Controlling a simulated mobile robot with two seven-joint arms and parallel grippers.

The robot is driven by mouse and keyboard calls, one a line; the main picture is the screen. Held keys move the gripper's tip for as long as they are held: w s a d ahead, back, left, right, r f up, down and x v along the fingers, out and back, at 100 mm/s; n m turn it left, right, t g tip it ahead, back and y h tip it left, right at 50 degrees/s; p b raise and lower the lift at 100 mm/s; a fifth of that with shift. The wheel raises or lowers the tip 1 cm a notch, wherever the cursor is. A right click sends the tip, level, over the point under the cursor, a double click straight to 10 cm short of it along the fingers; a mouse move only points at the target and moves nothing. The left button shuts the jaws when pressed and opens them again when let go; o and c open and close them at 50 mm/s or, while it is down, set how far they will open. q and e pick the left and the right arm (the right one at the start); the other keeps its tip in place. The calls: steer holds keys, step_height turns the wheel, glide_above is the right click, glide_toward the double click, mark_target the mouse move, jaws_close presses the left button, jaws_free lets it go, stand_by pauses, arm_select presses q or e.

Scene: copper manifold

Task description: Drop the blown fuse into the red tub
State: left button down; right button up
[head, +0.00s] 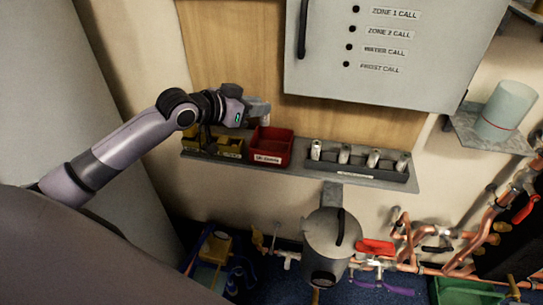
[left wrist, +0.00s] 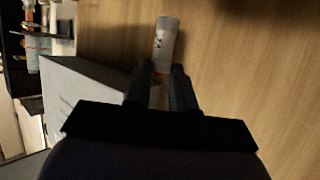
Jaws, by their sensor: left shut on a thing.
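My left gripper (head: 256,108) is by the wooden board, just above and behind the red tub (head: 271,147) in the head view. It is shut on a pale cylindrical fuse (left wrist: 165,42), which sticks out past the fingertips in the left wrist view. In the head view the fuse is small and hard to tell from the fingers. The red tub stands on a grey shelf, with a white label on its front. It is open at the top, and its inside looks dark. My right gripper is not in view.
Yellow bins (head: 228,147) stand left of the tub. To its right, a grey rack (head: 360,173) holds several pale fuses upright. A grey cabinet (head: 390,50) hangs above the shelf. Copper pipes (head: 470,235) and a grey metal vessel (head: 331,245) are below.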

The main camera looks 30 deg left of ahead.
arm_select(q)
step_height(320, 180, down, 2)
steer(key=shift+f+b, duration=0.1)
steer(key=shift+b, duration=0.8)
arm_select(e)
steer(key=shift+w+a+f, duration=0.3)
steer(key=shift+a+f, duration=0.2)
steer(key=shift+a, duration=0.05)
arm_select(q)
steer(key=c, duration=0.9)
jaws_free()
steer(key=shift+o, duration=0.2)
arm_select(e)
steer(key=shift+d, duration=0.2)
arm_select(q)
step_height(320, 180, up, 20)
steer(key=p, duration=0.3)
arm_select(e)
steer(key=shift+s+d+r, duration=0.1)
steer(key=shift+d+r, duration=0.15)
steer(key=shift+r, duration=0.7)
